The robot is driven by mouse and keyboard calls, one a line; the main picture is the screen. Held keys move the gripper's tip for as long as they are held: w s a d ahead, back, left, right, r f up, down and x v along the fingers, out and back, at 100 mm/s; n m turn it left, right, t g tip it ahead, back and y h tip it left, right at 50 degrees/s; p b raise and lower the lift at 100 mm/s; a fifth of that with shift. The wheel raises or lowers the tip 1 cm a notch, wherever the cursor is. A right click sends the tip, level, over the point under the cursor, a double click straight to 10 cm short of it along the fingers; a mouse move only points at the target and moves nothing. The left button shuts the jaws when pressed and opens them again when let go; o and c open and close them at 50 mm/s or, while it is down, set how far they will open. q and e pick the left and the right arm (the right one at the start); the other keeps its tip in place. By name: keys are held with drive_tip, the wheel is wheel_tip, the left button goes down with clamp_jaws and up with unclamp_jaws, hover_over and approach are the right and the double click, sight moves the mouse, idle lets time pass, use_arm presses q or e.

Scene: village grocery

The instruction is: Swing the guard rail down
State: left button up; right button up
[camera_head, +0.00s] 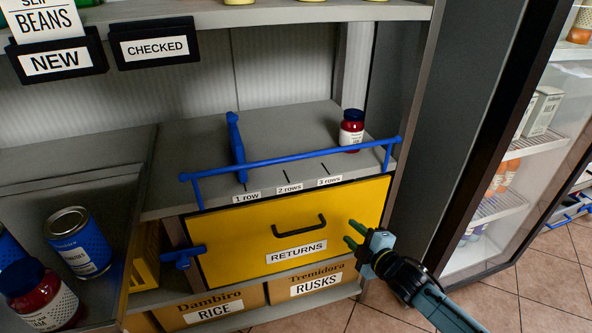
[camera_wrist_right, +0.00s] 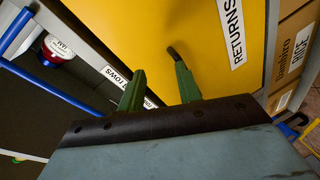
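The blue guard rail (camera_head: 290,157) is up, running along the front edge of the grey shelf above the yellow drawer, on posts at its two ends. In the right wrist view a blue bar (camera_wrist_right: 48,88), apparently the rail, crosses the left side. My right gripper (camera_head: 352,234) has green fingers apart with nothing between them. It is in front of the yellow drawer's right part, below the rail and not touching it. Its fingers (camera_wrist_right: 160,82) also show apart in the right wrist view. My left gripper is not in view.
A red jar (camera_head: 351,130) stands behind the rail, near its right end. A blue divider (camera_head: 236,146) stands left of it. The yellow RETURNS drawer (camera_head: 235,235) has a black handle. A blue fitting (camera_head: 183,256) sits at its left. A glass-door cabinet (camera_head: 500,170) stands at right.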

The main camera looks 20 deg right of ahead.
drive_tip(key=w+a+r+n+t+y+b, duration=0.2)
drive_tip(key=a+r+n+y, duration=0.15)
drive_tip(key=r, duration=0.65)
drive_tip(key=n+t+y+b, duration=0.1)
drive_tip(key=n+y+b, duration=0.1)
drive_tip(key=n, duration=0.3)
approach(303, 158)
drive_tip(key=shift+m, duration=0.35)
drive_tip(key=b+x, duration=0.1)
drive_tip(key=x, duration=0.8)
drive_tip(key=shift+w+b, duration=0.15)
drive_tip(key=shift+b, duration=0.15)
drive_tip(key=shift+x, duration=1)
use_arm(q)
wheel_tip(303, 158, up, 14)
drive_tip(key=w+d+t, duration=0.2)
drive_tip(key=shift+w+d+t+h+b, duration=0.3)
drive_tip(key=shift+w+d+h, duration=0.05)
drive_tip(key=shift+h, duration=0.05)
use_arm(e)
drive_tip(key=shift+w+a, duration=0.25)
drive_tip(key=shift+w, duration=0.25)
drive_tip(key=shift+c, duration=0.2)
clamp_jaws()
